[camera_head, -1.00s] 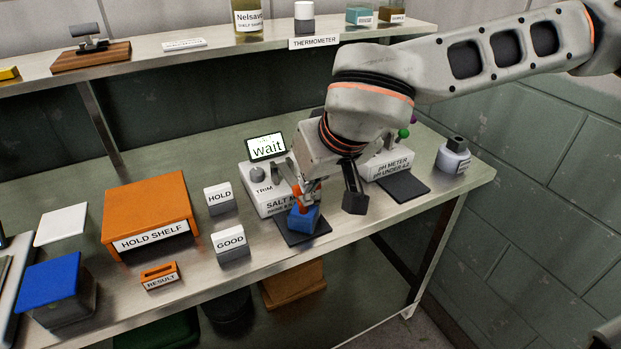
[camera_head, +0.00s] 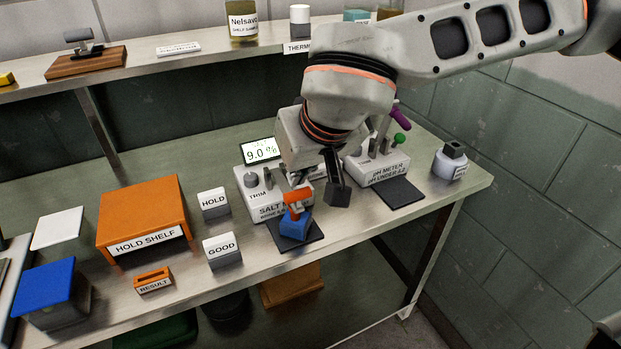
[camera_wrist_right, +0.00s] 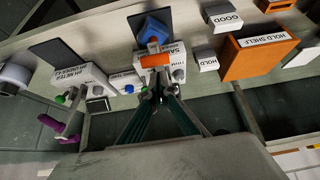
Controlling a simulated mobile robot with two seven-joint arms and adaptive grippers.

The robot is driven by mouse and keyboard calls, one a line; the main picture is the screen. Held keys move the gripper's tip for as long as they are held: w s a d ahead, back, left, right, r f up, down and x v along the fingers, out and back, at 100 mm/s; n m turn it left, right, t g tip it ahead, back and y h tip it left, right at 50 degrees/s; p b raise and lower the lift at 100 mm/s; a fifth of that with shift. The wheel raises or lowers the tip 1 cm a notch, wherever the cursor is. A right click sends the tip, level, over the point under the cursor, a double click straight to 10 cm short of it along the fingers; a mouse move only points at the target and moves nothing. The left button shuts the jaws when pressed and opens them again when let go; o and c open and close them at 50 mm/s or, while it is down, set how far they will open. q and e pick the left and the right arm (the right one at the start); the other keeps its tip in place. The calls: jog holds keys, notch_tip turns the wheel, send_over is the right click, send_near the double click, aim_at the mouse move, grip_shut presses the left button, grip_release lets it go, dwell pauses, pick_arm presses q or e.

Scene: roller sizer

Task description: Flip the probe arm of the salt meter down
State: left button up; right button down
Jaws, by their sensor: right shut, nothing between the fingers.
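The salt meter (camera_head: 256,208) stands on the bench, its display reading 9.0 %. Its orange probe arm (camera_head: 297,197) is down, with its end at the blue cup (camera_head: 293,225) on the dark pad in front. In the right wrist view, the orange piece (camera_wrist_right: 154,62) lies beside the blue cup (camera_wrist_right: 157,25). My right gripper (camera_wrist_right: 160,92) is shut and empty, its tips over the meter body behind the orange piece, apparently clear of it. In the head view, my wrist hides part of the meter. My left gripper is not in view.
The pH meter (camera_head: 378,169) stands right of the salt meter, with a white jar (camera_head: 450,162) beyond. The HOLD block (camera_head: 214,203), GOOD block (camera_head: 222,251) and orange hold shelf (camera_head: 142,212) are to the left. An upper shelf (camera_head: 190,56) runs behind.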

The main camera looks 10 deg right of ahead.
jog(key=s+d+f+b, duration=0.1)
jog(key=s, duration=0.8)
jog(key=shift+s+d, duration=0.35)
jog(key=shift+d, duration=0.05)
jog(key=shift+f, duration=0.1)
